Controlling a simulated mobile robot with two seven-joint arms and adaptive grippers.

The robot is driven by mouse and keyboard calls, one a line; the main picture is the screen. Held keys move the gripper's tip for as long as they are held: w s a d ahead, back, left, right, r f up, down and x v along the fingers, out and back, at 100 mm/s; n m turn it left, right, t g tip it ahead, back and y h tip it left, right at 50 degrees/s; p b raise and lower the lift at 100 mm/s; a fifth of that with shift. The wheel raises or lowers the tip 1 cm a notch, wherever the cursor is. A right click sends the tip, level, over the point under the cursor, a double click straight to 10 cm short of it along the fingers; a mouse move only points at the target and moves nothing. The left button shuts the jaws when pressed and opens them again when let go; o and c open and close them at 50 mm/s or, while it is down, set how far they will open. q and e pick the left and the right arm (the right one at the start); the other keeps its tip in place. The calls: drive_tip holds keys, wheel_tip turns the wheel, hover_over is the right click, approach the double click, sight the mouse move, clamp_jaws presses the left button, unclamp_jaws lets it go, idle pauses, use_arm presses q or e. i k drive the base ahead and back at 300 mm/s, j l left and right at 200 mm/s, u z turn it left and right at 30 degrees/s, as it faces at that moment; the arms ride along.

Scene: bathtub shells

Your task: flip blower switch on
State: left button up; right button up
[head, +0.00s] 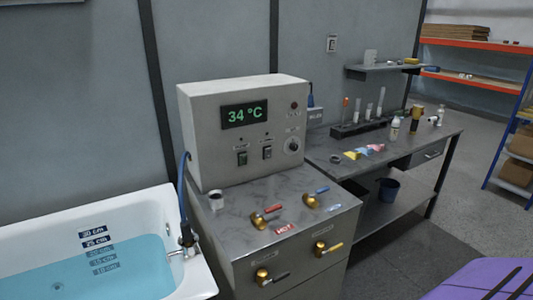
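A light grey control box (213,122) stands on a grey marble-look counter, with a green 34 °C display (245,114). Two dark rocker switches sit low on its front: a left switch (242,158) and a right switch (267,153). Their labels are too small to read, so I cannot tell which is the blower switch or how either is set. A round knob (292,146) and a small dark red lamp (294,106) are to their right. Neither of my grippers is in view.
Brass valves with red and blue levers, including one valve (260,219), stand on the counter (225,231) before the box. A water-filled white bathtub (185,214) is at left. A workbench (415,143) with bottles is at right. A purple surface (465,278) fills the lower right corner.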

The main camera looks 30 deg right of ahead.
sight(268, 151)
drive_tip(key=l, duration=0.5)
drive_tip(key=i+l+z, duration=0.1)
drive_tip(key=l, duration=0.4)
drive_tip(key=i+l, duration=0.1)
drive_tip(key=l, duration=0.45)
drive_tip(key=k+z, duration=0.05)
